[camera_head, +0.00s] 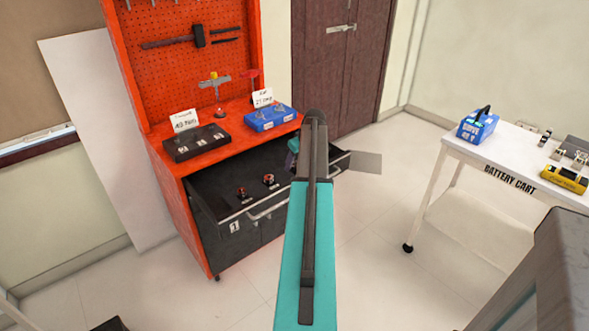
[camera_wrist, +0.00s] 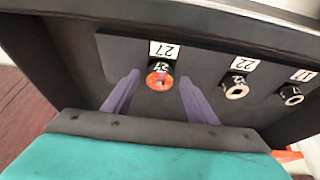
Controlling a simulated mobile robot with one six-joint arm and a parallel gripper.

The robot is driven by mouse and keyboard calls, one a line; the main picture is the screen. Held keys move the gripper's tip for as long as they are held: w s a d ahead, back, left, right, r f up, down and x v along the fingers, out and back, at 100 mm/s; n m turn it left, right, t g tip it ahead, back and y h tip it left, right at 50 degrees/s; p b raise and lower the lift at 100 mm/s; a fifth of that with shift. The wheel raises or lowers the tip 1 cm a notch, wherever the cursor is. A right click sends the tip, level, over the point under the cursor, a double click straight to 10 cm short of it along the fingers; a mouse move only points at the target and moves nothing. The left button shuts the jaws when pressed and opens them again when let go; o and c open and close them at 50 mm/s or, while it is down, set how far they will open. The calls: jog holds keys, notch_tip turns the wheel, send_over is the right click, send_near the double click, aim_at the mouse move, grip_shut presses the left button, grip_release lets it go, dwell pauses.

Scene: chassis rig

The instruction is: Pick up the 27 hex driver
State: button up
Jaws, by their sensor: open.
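The 27 hex driver (camera_wrist: 160,78), with an orange-red top, stands in the dark drawer beside a white label reading 27. In the wrist view my gripper (camera_wrist: 160,75) is open, with its two purple fingers on either side of the driver. I see no finger closed on it, and its depth relative to the driver is hard to judge. In the head view my arm covers part of the open drawer (camera_head: 215,192), and I cannot make out the 27 driver there.
Drivers labelled 22 (camera_wrist: 237,87) and 17 (camera_wrist: 290,95) stand to the right in the wrist view. On the orange bench top are a black case (camera_head: 195,143) and a blue tray (camera_head: 270,118). A white battery cart (camera_head: 463,152) stands at right, with clear floor between.

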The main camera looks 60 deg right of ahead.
jog(key=c, duration=1.2)
jog(key=shift+o, duration=0.2)
jog(key=shift+r, duration=0.1)
notch_tip(320, 180, up, 10)
jog(key=shift+b, duration=0.3)
